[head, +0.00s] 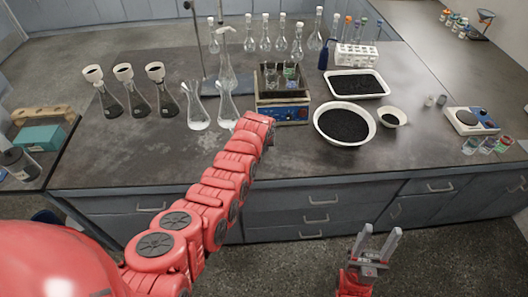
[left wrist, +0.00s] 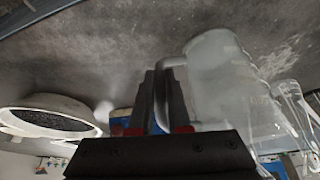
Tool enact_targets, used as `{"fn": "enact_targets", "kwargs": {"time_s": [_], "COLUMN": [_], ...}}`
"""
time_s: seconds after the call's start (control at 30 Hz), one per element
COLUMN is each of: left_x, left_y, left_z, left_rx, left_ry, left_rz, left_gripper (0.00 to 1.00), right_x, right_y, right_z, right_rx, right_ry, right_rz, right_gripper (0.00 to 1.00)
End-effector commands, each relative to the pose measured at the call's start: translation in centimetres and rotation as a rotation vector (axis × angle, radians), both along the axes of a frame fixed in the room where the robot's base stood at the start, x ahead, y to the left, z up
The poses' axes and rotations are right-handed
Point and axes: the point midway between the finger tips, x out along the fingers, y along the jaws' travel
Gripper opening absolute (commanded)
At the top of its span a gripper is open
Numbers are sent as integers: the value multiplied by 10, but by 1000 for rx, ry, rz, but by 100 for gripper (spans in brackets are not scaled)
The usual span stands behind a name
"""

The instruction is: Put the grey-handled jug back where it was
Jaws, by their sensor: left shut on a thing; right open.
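The jug (left wrist: 228,85) is a pale, translucent vessel with a greyish handle (left wrist: 172,63), large in the left wrist view. My left gripper (left wrist: 162,100) is shut on the handle, with the jug's body beside the fingers. In the head view the jug seems to be the clear vessel (head: 227,110) just left of my left wrist, whose fingers are hidden by the arm. I cannot tell whether its base touches the bench. A similar clear vessel (head: 196,108) stands left of it. My right gripper (head: 378,242) is open and empty, in front of the bench.
Several dark flasks with white tops (head: 123,74) stand at left. The blue shaker (head: 283,108) is right of the jug. A round white bowl of black grains (head: 345,105) and a rectangular tray (head: 386,83) lie further right. The front left of the bench (head: 130,165) is clear.

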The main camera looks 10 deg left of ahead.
Motion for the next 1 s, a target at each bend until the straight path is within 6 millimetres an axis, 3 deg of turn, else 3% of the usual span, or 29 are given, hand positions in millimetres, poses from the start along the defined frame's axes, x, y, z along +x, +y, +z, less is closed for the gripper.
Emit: {"fn": "enact_targets", "kwargs": {"time_s": [0.1, 0.33, 0.87, 0.9, 1.0], "left_x": [-1, -1, 0, -1, -1], "left_y": [0, -1, -1, -1, -1], "left_z": [-8, -26, -33, -32, -31], "left_rx": [0, 1, -1, -1, -1], "left_ry": [4, 4, 0, 0, 0], "left_rz": [0, -1, 0, 0, 0], "left_gripper": [0, 0, 0, 21, 39], "right_x": [0, 0, 0, 0, 0], "right_y": [0, 0, 0, 0, 0], "right_z": [9, 5, -1, 1, 1], "right_rx": [0, 0, 0, 0, 0], "right_ry": [0, 0, 0, 0, 0], "right_rz": [0, 0, 0, 0, 0], "right_gripper": [50, 50, 50, 50, 50]}}
